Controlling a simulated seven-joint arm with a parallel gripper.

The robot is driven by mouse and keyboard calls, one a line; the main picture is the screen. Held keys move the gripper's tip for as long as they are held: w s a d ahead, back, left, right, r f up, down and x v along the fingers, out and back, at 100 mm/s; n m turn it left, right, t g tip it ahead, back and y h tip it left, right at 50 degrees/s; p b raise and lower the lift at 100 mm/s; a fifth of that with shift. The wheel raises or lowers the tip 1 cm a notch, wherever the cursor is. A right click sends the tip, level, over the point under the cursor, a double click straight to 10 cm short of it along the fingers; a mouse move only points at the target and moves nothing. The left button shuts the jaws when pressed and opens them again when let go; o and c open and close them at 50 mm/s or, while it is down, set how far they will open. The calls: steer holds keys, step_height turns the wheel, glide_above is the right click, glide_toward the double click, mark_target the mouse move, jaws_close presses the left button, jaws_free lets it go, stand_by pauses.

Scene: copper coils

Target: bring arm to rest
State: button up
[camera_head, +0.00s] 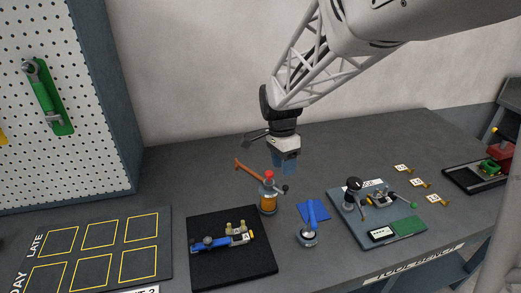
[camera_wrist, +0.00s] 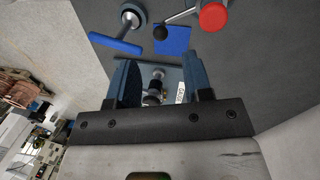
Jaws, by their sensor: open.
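My arm reaches in from the upper right in the head view. My gripper (camera_head: 284,163) points down above the dark bench, with its two blue fingers apart and nothing visible between them. It hangs above and slightly behind an orange-based tool with a red knob (camera_head: 268,194). In the wrist view the open fingers of my gripper (camera_wrist: 162,82) frame a dark instrument on the board well below. The red knob also shows at the top of the wrist view (camera_wrist: 213,16).
The bench (camera_head: 185,165) holds a black mat (camera_head: 222,278) with a blue tool, a blue-handled tool (camera_head: 310,217), and a grey board (camera_head: 408,238) with instruments. A yellow-marked panel (camera_head: 160,225) lies at left. A pegboard (camera_head: 85,110) stands behind it.

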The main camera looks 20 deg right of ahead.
steer(key=shift+r, duration=0.25)
steer(key=s+a+r+n+t, duration=0.2)
steer(key=s+r+n, duration=0.1)
steer(key=s+n, duration=0.5)
steer(key=s+a+r+n+t, duration=0.2)
steer(key=s+n, duration=0.5)
steer(key=s, duration=0.8)
steer(key=shift+a+r+n+t, duration=0.4)
steer(key=shift+a+r, duration=0.05)
steer(key=shift+r, duration=0.7)
steer(key=shift+w, duration=0.1)
stand_by(0.6)
